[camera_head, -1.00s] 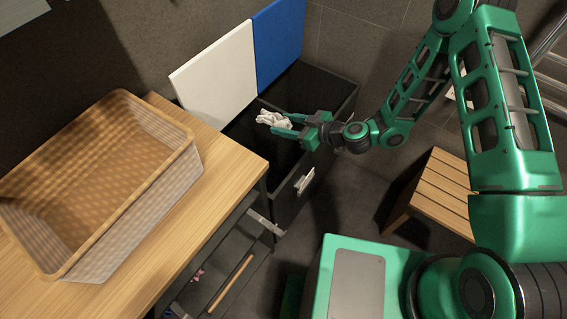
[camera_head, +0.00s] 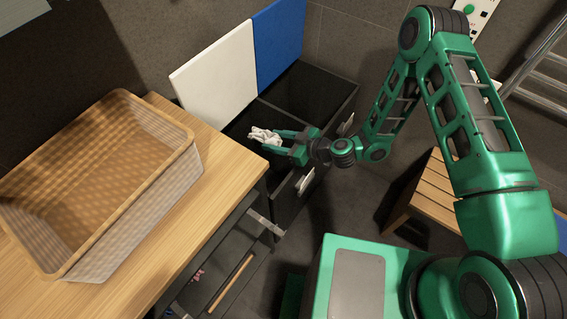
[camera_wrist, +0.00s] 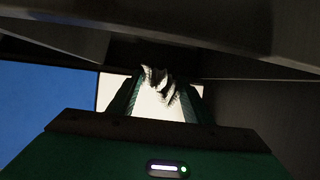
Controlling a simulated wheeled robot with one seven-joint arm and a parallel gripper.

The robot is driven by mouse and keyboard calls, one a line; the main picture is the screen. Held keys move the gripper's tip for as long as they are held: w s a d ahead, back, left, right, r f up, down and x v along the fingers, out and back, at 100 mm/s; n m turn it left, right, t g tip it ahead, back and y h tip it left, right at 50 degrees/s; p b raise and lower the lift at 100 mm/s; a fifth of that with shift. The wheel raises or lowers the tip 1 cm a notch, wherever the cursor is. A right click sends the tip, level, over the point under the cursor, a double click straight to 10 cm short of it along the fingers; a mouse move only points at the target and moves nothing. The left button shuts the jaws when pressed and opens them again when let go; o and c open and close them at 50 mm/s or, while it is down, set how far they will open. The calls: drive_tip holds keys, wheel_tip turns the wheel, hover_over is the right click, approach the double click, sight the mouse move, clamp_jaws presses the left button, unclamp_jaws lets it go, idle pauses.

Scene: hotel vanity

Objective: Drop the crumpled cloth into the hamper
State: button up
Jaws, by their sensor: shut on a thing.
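My gripper (camera_head: 273,140) is shut on the crumpled white cloth (camera_head: 262,134), which bunches out past the fingertips. The cloth shows dark and shadowed between the fingers in the wrist view (camera_wrist: 160,84). The hamper (camera_head: 318,88) is a black bin with two open compartments, one with a raised white lid (camera_head: 215,75) and one with a raised blue lid (camera_head: 279,42). In the head view the cloth and fingers overlap the white-lid compartment. I cannot tell how far they are above or below its rim.
A wicker basket (camera_head: 185,165) stands on the wooden counter (camera_head: 228,150) left of the hamper. A slatted wooden stool (camera_head: 428,195) stands to the right. A metal ladder or rack (camera_head: 545,65) is at the far right. Dark floor lies between hamper and stool.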

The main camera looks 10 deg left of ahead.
drive_tip(key=o, duration=1.1)
drive_tip(key=shift+o, duration=0.2)
drive_tip(key=v, duration=1)
drive_tip(key=shift+d, duration=0.35)
drive_tip(key=shift+s, duration=0.1)
